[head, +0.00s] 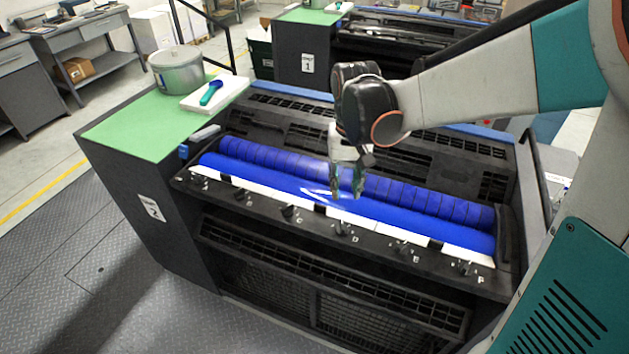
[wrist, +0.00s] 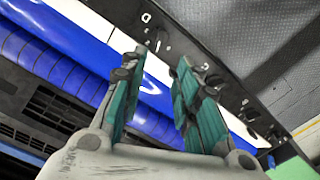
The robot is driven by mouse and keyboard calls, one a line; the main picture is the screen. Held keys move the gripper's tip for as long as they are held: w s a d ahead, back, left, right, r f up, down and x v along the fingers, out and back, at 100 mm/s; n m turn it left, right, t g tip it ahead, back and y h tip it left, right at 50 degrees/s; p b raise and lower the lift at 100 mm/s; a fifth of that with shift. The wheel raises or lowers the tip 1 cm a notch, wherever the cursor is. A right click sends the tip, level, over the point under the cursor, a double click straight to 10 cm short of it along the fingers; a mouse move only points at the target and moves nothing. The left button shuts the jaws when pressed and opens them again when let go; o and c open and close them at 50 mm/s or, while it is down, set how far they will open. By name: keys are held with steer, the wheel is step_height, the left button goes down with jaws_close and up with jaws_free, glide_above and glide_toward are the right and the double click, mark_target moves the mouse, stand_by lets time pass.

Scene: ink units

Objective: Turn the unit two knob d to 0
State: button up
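Unit two (head: 150,208) is the near ink unit, with a "2" label on its side. A row of small dark knobs runs along its front rail. Knob d (head: 343,228) appears to be the fourth from the left; its dial setting is too small to read. My gripper (head: 346,192) points down above the blue ink tray, just behind knob d and apart from it. In the wrist view my gripper (wrist: 160,62) has its two teal fingers spread with nothing between them. A knob, seemingly d (wrist: 158,44), shows beyond the fingertips.
Neighbouring knobs (head: 290,213) and (head: 403,249) stand close along the same rail. A blue roller (head: 260,160) lies behind the tray. A metal pot (head: 178,72) and a white tray with a blue-green tool (head: 211,93) rest on the green top. Unit one (head: 300,45) stands behind.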

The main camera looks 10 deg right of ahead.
mark_target(342, 223)
step_height(342, 223, down, 13)
steer(key=b, duration=0.3)
steer(key=shift+f, duration=0.1)
jaws_close()
